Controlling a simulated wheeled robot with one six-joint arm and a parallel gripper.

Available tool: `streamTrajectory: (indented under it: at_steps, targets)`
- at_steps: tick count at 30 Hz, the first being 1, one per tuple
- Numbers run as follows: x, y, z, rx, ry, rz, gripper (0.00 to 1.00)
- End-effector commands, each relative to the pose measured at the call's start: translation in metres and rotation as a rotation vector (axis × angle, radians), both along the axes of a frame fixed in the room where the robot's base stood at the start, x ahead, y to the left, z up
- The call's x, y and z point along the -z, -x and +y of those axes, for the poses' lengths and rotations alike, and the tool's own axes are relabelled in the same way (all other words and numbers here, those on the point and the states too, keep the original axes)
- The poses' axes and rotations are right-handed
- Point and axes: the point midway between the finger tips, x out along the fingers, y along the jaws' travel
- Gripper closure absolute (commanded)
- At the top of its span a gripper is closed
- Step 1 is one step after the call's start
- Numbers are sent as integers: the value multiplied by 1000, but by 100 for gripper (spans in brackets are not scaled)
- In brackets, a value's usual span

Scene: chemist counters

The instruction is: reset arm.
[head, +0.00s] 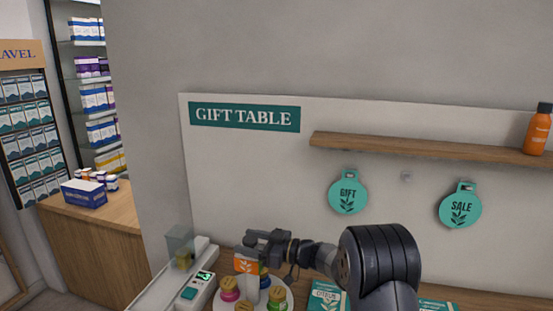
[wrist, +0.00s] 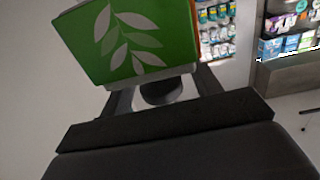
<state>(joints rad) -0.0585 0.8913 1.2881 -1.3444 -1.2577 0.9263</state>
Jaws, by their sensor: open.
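My gripper (head: 262,242) is open at the end of my arm, low in the middle of the head view. A small white and orange carton (head: 246,263) stands upright just below and in front of it. In the wrist view a green box face with a white leaf print (wrist: 128,42) fills the upper middle, close to the open fingers (wrist: 160,92). An orange edge shows at its right side. I cannot tell whether the fingers touch it.
Several gold-capped bottles (head: 229,290) stand on a round white tray (head: 288,296) below my gripper. A white device with a green display (head: 198,289) lies to the left. A wooden shelf (head: 420,149) with an orange bottle (head: 538,131) and hanging tags (head: 347,193) are on the wall behind.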

Motion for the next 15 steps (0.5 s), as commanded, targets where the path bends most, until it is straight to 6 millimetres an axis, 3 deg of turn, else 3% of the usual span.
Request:
streamTrajectory:
  at_steps: [15]
  targets:
    - [0,0,1,239,-1,-1,40]
